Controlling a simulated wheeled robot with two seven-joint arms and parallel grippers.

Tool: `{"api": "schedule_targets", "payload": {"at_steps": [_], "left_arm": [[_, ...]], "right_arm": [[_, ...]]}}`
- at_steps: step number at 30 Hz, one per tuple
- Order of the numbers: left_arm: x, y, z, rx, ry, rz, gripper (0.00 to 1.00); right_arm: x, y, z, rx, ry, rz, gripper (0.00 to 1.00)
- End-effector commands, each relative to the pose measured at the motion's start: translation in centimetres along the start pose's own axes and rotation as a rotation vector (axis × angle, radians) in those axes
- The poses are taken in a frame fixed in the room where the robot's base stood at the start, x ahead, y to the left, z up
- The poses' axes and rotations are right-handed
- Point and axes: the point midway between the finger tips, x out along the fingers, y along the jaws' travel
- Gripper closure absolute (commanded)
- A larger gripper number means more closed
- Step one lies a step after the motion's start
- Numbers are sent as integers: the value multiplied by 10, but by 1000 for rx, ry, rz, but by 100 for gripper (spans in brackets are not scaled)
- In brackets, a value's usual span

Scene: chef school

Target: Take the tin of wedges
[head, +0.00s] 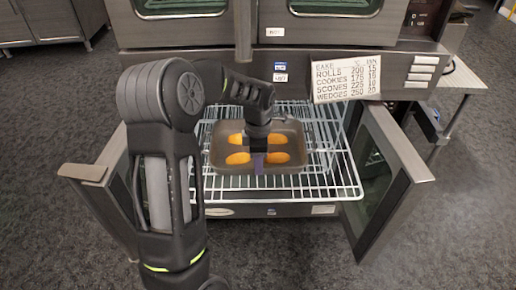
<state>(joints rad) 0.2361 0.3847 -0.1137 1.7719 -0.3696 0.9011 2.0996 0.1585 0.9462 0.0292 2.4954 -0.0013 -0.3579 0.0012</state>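The tin of wedges (225,166) is a dark, shallow rectangular tin on a wire oven rack (333,178) that is pulled out of the open oven. Several orange wedges (278,157) lie in it. My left gripper (258,164) points down over the middle of the tin's near side, with its purple fingertips overlapping the near rim. The fingers line up in this view, so I cannot tell if they are apart, or touching the rim. The gripper and forearm hide part of the tin's middle and far edge. My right gripper does not show clearly.
The oven doors stand open, the right door (385,175) on the right and the left door (108,185) partly behind my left arm. A bake-times sign (346,78) is on the oven front. A side table (468,80) stands at the right.

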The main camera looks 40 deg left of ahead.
Motion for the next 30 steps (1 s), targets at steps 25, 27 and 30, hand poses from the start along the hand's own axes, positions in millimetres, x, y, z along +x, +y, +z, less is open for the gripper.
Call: {"api": "schedule_targets", "payload": {"at_steps": [25, 27, 30], "left_arm": [[28, 0, 1, -1, 0, 0, 70], [28, 0, 1, -1, 0, 0, 75], [28, 0, 1, -1, 0, 0, 84]], "right_arm": [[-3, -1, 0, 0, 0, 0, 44], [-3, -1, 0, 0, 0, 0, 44], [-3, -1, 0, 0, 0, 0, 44]]}}
